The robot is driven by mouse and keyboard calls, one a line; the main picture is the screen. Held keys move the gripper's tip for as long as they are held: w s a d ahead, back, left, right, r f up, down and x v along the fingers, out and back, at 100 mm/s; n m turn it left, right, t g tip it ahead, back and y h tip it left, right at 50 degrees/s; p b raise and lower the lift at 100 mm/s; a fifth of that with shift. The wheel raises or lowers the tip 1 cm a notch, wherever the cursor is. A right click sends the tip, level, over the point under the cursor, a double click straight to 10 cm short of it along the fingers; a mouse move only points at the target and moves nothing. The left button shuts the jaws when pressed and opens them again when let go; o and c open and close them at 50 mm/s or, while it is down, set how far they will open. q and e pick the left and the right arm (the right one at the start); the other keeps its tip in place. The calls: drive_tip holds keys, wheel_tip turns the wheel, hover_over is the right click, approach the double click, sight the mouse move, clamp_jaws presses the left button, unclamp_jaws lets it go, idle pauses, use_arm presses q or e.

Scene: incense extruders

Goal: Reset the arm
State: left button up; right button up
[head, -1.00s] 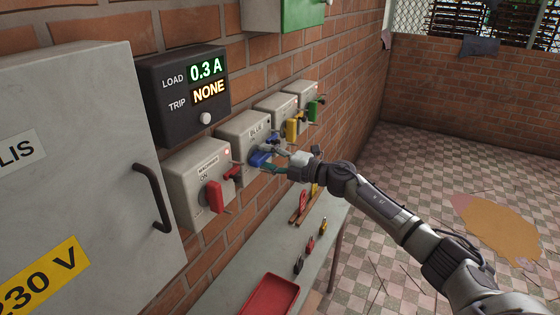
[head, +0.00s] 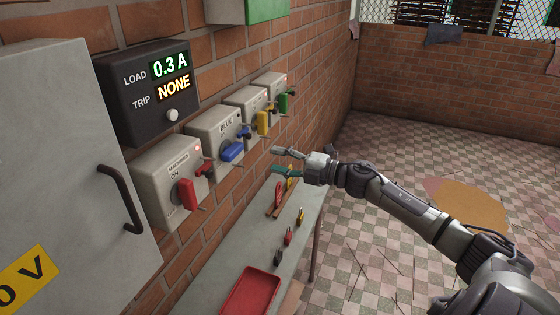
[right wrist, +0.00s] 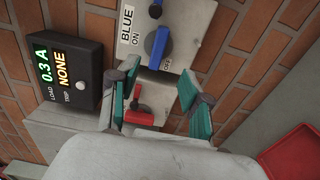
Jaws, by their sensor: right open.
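My right gripper (head: 279,161) is open and empty, apart from the wall and to the right of the switch boxes. In the right wrist view its two teal-padded fingers (right wrist: 158,78) are spread, with the blue switch box beyond them. The blue switch's handle (head: 232,151) points sideways and slightly down in the head view; it also shows in the right wrist view (right wrist: 159,45). The red switch handle (head: 187,195) on the MACHINES box hangs down, and shows between the fingers in the right wrist view (right wrist: 138,117). My left gripper is not in view.
A black display (head: 148,90) reads LOAD 0.3 A and TRIP NONE. Yellow (head: 262,122) and green (head: 283,103) switch handles sit farther along the wall. A grey cabinet (head: 65,130) stands at left. Below, a bench (head: 235,250) carries padlocks and a red tray (head: 250,292).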

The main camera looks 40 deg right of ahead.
drive_tip(key=shift+f, duration=0.1)
idle(0.3)
